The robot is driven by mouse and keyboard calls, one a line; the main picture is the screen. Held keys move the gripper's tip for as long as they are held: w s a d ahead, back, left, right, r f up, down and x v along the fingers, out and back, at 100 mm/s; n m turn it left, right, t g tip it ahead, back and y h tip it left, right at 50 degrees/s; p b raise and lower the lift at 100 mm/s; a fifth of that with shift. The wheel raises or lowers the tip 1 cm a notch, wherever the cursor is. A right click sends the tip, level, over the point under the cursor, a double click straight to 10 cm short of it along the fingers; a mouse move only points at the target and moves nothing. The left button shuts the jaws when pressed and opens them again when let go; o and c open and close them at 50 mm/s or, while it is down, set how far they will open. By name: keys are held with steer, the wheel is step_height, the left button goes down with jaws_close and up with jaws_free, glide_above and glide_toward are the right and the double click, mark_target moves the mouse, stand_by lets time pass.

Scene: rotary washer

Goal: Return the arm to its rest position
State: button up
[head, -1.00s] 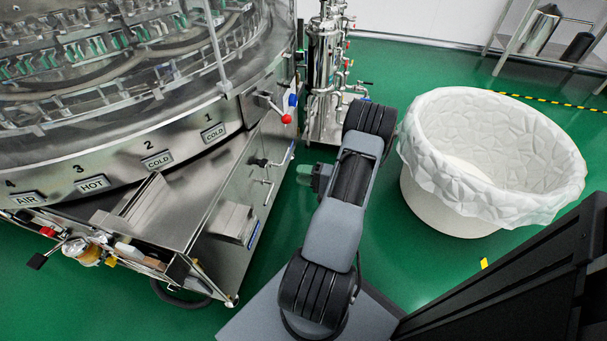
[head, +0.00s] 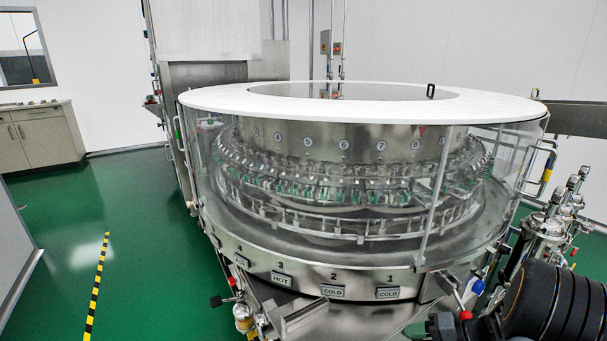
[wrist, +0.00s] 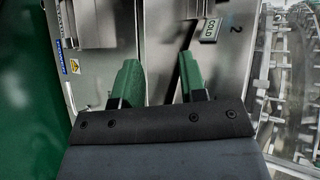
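My gripper (wrist: 158,82) shows in the wrist view with its two green-padded fingers apart and nothing between them. Beyond the fingers are the steel panels of the rotary washer, with a "COLD" label (wrist: 210,30) beside the number 2. The round rotary washer (head: 330,262) fills the middle, with a clear wall and a white top ring.
Steel pipework (head: 545,235) stands right of the washer, close to my arm. Valve handles and fittings (head: 242,318) stick out at the washer's lower front. Green floor (head: 60,240) with a yellow-black stripe (head: 97,285) is open at left. A cabinet (head: 40,137) stands at the back left.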

steer(key=s+a+r+n+h+p, duration=0.2)
steer(key=a+r+h+p, duration=0.2)
steer(key=r, duration=0.7)
steer(key=s+a+r+n+h+p, duration=0.2)
steer(key=s+a+r+h+p, duration=0.1)
steer(key=r+p, duration=0.5)
steer(key=s+a+r+n+h+p, duration=0.2)
steer(key=s+a+r+h+p, duration=0.1)
steer(key=r, duration=1.1)
steer(key=a+h+p, duration=0.1)
steer(key=a+p, duration=0.1)
steer(key=p, duration=0.1)
steer(key=shift+a+r+n+g+h+p, duration=0.2)
steer(key=shift+a+n+g+h+p, duration=0.1)
steer(key=shift+a+n+g, duration=0.1)
steer(key=shift+o, duration=0.3)
steer(key=shift+d, duration=0.1)
